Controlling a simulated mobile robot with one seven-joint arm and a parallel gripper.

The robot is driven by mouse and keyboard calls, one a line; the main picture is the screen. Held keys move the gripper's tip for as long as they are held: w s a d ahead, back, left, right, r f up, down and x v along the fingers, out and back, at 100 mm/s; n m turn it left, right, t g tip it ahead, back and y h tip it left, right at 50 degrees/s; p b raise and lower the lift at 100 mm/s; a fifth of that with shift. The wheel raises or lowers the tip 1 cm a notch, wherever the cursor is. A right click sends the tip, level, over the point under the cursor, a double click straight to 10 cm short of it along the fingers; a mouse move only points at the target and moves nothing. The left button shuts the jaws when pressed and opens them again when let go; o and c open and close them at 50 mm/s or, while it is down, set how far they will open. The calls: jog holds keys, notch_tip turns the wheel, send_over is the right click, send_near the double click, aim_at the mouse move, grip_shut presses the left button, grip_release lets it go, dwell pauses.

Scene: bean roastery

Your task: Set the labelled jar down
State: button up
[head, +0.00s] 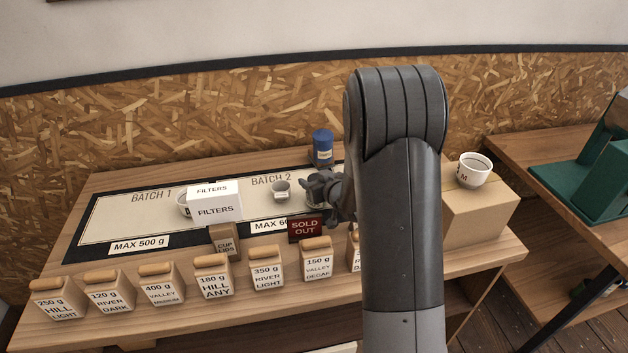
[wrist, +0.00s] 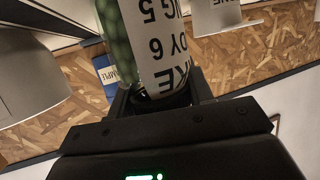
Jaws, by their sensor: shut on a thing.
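The labelled jar (wrist: 160,45) fills the top centre of the wrist view. It looks clear, with green contents and a white label whose print is upside down and partly cut off. My gripper (wrist: 162,98) is shut on it. In the head view my gripper (head: 322,188) is over the back right part of the table, by the right end of the BATCH 2 area (head: 235,190). There the jar is mostly hidden behind the gripper and arm. I cannot tell whether the jar touches the surface.
A blue canister (head: 322,148) stands just behind my gripper. A SOLD OUT sign (head: 305,228) stands in front, with a row of labelled bean bins (head: 213,278). A FILTERS box (head: 214,201) and a small cup (head: 281,190) are left. A bowl (head: 474,170) tops a carton (head: 480,212) at right.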

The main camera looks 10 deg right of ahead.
jog(key=o, duration=1.1)
jog(key=shift+f, duration=0.15)
jog(key=shift+r, duration=0.25)
jog(key=v, duration=0.6)
jog(key=shift+s, duration=0.15)
jog(key=shift+o, duration=0.3)
jog(key=shift+s+d+r, duration=0.15)
jog(key=shift+s, duration=0.15)
jog(key=shift+o, duration=1.1)
jog(key=shift+s, duration=0.25)
